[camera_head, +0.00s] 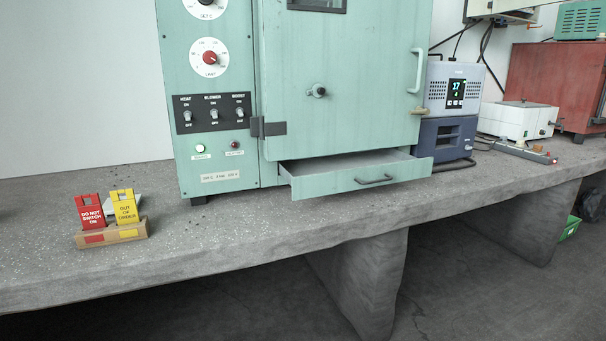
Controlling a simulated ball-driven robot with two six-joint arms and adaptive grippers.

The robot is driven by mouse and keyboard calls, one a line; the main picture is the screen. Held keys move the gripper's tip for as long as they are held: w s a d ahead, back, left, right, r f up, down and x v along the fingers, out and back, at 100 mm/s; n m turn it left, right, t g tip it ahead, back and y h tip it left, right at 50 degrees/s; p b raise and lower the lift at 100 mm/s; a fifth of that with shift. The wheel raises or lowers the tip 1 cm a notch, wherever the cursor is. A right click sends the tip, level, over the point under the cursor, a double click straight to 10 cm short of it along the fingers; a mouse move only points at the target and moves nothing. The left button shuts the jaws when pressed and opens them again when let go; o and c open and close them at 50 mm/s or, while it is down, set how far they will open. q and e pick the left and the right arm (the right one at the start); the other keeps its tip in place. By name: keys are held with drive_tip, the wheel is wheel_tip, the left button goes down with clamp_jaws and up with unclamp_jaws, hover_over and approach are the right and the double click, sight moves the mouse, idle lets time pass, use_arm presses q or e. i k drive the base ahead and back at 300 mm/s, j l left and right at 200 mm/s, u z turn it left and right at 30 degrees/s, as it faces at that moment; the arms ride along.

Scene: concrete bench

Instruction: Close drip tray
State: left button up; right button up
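The drip tray (340,181) is a pale green drawer low in the front of the mint-green oven (346,80). It is pulled out, so its front panel stands forward of the oven body and part of its inside shows. A dark bar handle (374,180) is on its front panel, right of the middle. The oven door above it looks shut, with a pale vertical handle (417,70) at its right. Neither of my grippers shows in the head view.
A cardboard holder (112,237) with red and yellow tags stands on the concrete bench (230,237) at the left. A blue-grey device (453,98) stands close to the oven's right side. The bench in front of the tray is clear.

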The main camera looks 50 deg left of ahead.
sight(309, 177)
drive_tip(key=u, duration=1)
